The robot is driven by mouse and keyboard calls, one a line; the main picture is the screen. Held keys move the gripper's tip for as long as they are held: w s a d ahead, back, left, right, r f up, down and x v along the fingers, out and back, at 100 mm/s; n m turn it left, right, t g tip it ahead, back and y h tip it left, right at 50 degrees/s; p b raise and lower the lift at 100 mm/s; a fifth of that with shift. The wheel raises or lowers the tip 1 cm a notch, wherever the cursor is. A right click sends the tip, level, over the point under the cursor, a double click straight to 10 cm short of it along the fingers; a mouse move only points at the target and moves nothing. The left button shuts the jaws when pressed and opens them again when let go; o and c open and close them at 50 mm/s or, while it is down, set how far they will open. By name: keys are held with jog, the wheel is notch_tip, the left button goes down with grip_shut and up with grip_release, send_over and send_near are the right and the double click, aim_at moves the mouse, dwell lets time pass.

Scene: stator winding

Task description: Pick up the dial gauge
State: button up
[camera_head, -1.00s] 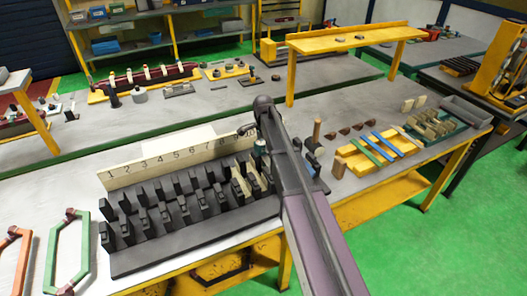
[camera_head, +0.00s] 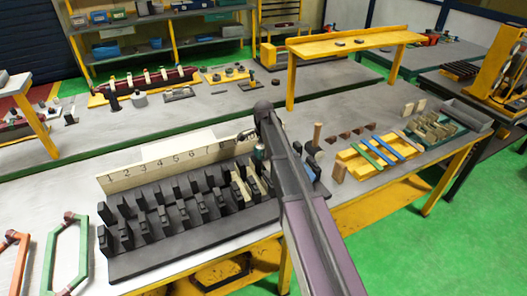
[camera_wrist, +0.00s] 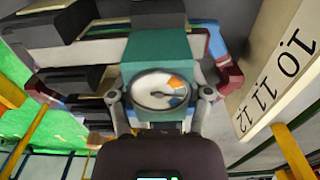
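The dial gauge (camera_wrist: 158,90) has a round white face with orange and blue marks in front of a teal block. It fills the middle of the wrist view. My gripper (camera_wrist: 160,98) has one finger on each side of it, close to its edges; whether they touch it is unclear. In the head view my gripper is mostly hidden behind my arm. A small teal part (camera_head: 259,152) shows just left of my arm, beside the slotted black fixture (camera_head: 200,240).
A numbered cream board (camera_head: 165,165) stands behind the fixture. Right of my arm are a wooden post (camera_head: 317,133), a yellow rack (camera_head: 360,165) with blue and green bars, and a grey tray (camera_head: 465,115). A green hexagonal frame (camera_head: 48,255) lies at front left.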

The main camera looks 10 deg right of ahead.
jog(key=c, duration=0.4)
jog(key=shift+r, duration=0.15)
notch_tip(320, 180, up, 4)
jog(key=p, duration=0.4)
jog(key=shift+f, duration=0.25)
jog(key=s, duration=1)
jog(key=s+r+p, duration=0.1)
jog(key=s, duration=0.5)
jog(key=shift+r, duration=0.1)
jog(key=shift+r, duration=0.1)
jog(key=shift+r+p, duration=2.4)
jog(key=shift+p, duration=0.1)
jog(key=shift+d+f, duration=0.1)
